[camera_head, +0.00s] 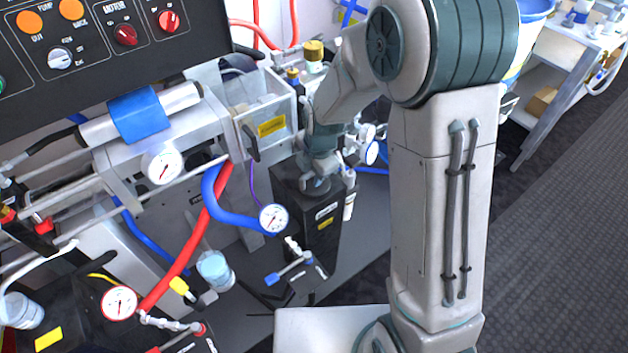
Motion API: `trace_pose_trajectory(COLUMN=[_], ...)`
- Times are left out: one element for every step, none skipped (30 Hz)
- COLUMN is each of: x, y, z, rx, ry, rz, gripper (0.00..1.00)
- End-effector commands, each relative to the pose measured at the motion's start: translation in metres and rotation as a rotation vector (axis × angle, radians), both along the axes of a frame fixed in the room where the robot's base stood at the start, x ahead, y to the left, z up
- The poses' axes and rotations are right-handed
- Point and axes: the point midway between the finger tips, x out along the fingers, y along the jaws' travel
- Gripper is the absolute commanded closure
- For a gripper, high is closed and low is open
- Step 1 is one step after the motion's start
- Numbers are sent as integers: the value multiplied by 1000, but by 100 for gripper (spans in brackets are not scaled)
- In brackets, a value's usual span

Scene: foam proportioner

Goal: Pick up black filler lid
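My gripper (316,184) points down at the top of a black box-shaped tank (318,232) with white and yellow labels, near the middle of the view. Its fingertips are at or just above the tank's top face; I cannot tell whether they touch. The black filler lid cannot be made out for certain; it may be hidden under or between the fingers. The fingers are small and partly covered by my wrist, so their opening does not show.
A blue hose with a gauge (273,219) runs just left of the tank. A metal frame (268,122) with a yellow label stands behind it. A blue-handled valve (290,269) sits in front. Dark floor (560,220) is free at right, beside a white cart (570,75).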

Motion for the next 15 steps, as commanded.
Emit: trace_pose_trajectory(x=[1, 1, 2, 2, 2, 2, 2, 2, 2, 2, 2, 2, 2, 2, 2], y=[0, 1, 1, 1, 1, 1, 1, 1, 1, 1, 1, 1, 1, 1, 1], z=[-5, -7, -9, -10, -10, -10, -10, -10, -10, -10, -10, -10, -10, -10, -10], rx=[-1, -1, -1, -1, 0, 0, 0, 0, 0, 0, 0, 0, 0, 0, 0], ry=[1, -1, -1, -1, -1, -1, -1, -1, -1, -1, -1, -1, -1, -1, -1], rz=[0, 1, 1, 0, 0, 0, 0, 0, 0, 0, 0, 0, 0, 0, 0], gripper=[66, 66, 66, 66, 66, 66, 66, 66, 66, 66, 69, 80, 88, 97, 100])
